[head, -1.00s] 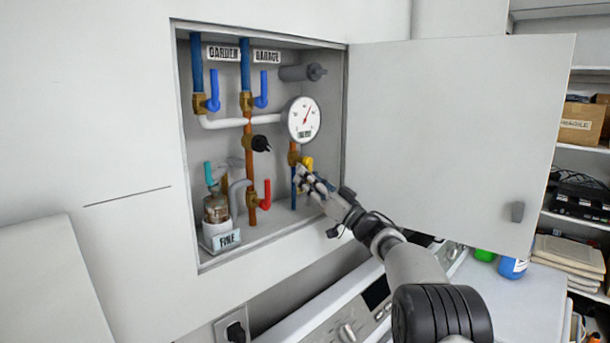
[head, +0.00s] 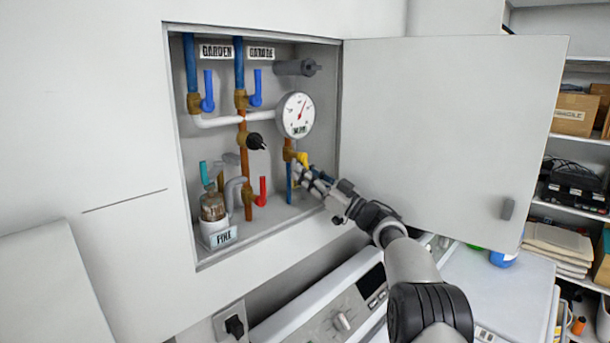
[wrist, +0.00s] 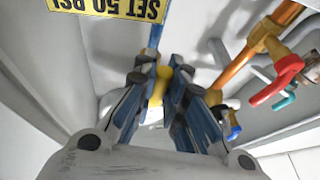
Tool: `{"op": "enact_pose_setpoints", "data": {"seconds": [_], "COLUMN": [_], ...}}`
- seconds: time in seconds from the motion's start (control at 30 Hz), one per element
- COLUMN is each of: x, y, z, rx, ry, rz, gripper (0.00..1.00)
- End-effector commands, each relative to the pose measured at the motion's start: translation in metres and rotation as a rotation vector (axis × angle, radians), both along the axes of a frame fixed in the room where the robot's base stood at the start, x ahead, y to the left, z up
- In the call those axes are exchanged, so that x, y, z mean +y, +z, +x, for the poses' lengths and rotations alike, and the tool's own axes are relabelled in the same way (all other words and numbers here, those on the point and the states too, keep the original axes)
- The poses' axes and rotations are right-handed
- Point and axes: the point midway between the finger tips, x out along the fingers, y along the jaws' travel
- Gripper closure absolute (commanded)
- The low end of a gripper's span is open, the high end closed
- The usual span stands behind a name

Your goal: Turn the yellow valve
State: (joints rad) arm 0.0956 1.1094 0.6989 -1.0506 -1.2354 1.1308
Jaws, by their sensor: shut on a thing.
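The yellow valve (head: 303,159) is on the copper and blue pipe below the round gauge (head: 296,115), at the right inside the open wall cabinet. My gripper (head: 302,173) reaches in from the lower right and covers part of it. In the wrist view my gripper (wrist: 166,82) has its two blue-sided fingers with dark tips on either side of the yellow handle (wrist: 161,84), shut on it. The handle's far end and its exact angle are partly hidden by the fingers.
The cabinet door (head: 450,140) stands open to the right of my arm. A red-handled valve (head: 262,191), a black knob (head: 256,142) and blue-handled valves (head: 208,91) are to the left. A jar-like filter (head: 213,208) stands lower left. A washer-like appliance (head: 340,318) is below.

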Motion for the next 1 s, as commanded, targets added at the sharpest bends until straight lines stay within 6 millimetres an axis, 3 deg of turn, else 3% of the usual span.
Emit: {"op": "enact_pose_setpoints", "data": {"seconds": [0.03,0.07,0.33,0.73,1.0], "x": [-0.001,-0.001,-0.001,-0.003,-0.035], "y": [0.006,0.006,0.005,0.000,-0.015], "z": [-0.001,-0.001,0.000,-0.002,-0.021], "rx": [-0.009,-0.009,-0.006,-0.001,0.002], "ry": [-0.003,-0.003,-0.001,-0.002,-0.005], "rz": [0.003,0.003,0.003,0.001,0.001], "gripper": [1.00,0.87,0.69,0.69,0.69]}}
